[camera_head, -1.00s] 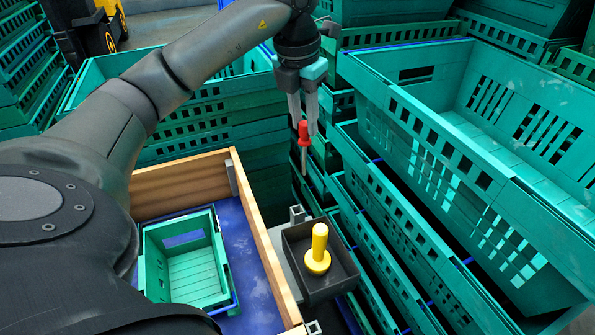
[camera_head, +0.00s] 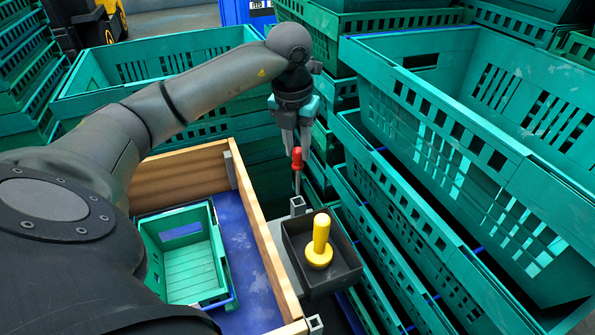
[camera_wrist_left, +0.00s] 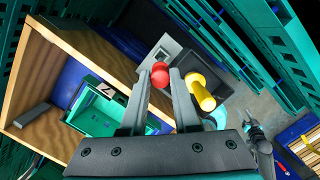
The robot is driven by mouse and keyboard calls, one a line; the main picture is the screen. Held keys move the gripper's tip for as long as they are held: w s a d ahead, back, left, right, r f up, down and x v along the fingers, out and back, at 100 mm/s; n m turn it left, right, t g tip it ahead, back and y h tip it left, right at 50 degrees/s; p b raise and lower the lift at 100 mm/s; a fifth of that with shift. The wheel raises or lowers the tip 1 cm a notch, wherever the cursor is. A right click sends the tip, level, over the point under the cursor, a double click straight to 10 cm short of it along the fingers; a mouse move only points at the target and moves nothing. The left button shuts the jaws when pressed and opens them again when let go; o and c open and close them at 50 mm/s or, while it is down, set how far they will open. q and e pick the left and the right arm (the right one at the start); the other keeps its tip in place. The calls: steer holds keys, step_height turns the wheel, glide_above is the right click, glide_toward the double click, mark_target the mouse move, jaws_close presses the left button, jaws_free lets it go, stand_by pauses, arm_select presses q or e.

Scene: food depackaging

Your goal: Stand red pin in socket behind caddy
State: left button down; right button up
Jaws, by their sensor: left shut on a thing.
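My left gripper (camera_head: 297,148) is shut on the red pin (camera_head: 296,160) by its red head and holds it upright, with the thin shaft pointing down. The wrist view also shows the red head (camera_wrist_left: 160,75) between the fingertips. The pin's tip is at or just above the grey square socket (camera_head: 297,204) behind the caddy; I cannot tell whether it has entered. The socket also shows in the wrist view (camera_wrist_left: 161,54). The black caddy (camera_head: 345,277) is in front of the socket and has a yellow pin (camera_head: 320,240) standing in it.
A second grey square socket (camera_head: 315,324) is in front of the caddy. A wooden-walled box (camera_head: 262,235) with a blue floor and small green crate (camera_head: 222,262) is at left. Stacked green crates (camera_head: 455,150) rise close on the right and behind.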

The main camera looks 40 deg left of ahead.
mark_target(297, 174)
arm_select(q)
step_height(297, 174, down, 4)
steer(key=shift+f+b, duration=0.2)
steer(key=shift+b, duration=0.35)
steer(key=shift+f+b, duration=0.65)
steer(key=shift+f, duration=1.6)
arm_select(e)
steer(key=w+a+r, duration=0.2)
steer(key=w+r, duration=0.1)
steer(key=r, duration=0.1)
steer(key=shift+a+r, duration=0.4)
steer(key=shift+w, duration=0.1)
arm_select(q)
steer(key=shift+f, duration=0.15)
steer(key=c, duration=0.7)
jaws_free()
steer(key=shift+o, duration=0.2)
arm_select(e)
steer(key=shift+r, duration=0.1)
arm_select(q)
steer(key=shift+r, duration=0.2)
arm_select(e)
steer(key=shift+r, duration=0.1)
